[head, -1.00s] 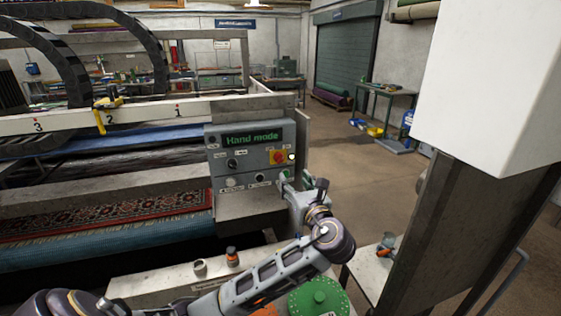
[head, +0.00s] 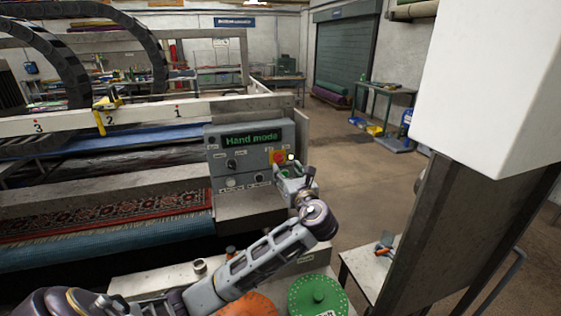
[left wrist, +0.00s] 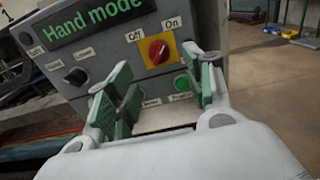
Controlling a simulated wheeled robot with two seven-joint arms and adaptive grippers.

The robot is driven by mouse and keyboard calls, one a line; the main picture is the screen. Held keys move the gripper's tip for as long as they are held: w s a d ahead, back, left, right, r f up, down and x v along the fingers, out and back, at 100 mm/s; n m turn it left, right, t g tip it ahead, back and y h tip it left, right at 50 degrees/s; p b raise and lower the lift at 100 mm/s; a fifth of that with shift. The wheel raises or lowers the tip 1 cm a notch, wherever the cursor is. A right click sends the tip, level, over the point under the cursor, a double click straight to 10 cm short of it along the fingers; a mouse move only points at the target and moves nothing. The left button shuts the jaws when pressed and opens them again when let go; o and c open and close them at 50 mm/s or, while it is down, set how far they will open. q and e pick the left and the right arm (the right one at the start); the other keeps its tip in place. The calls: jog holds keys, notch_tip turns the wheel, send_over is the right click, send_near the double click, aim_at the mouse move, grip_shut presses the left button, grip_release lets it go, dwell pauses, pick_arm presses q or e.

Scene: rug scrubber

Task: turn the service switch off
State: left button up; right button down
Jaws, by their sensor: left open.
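The service switch is a red knob on a yellow plate on the grey control panel (head: 217,139), right of its middle. In the head view the switch (head: 278,157) is partly covered by my left gripper (head: 287,171). The left wrist view shows the switch (left wrist: 157,52) clearly, with "Off" at its upper left and "On" at its upper right. The knob appears to lean toward "On". My left gripper (left wrist: 164,72) is open, its green-padded fingers on either side of and below the switch, with nothing between them. Whether it touches the panel cannot be told.
A green button (left wrist: 182,84) sits below the switch, and a dark "Lower" knob (left wrist: 76,76) to its left. The display (head: 251,139) reads "Hand mode". A green round part (head: 318,297) lies in front. Open floor (head: 350,185) is right of the panel.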

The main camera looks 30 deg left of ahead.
aim_at(280, 161)
pick_arm(q)
jog(key=p+x, duration=0.1)
jog(key=x, duration=0.5)
jog(key=shift+a, duration=0.1)
jog(key=shift+w+a, duration=0.35)
jog(key=shift+a, duration=0.05)
jog(key=c, duration=1)
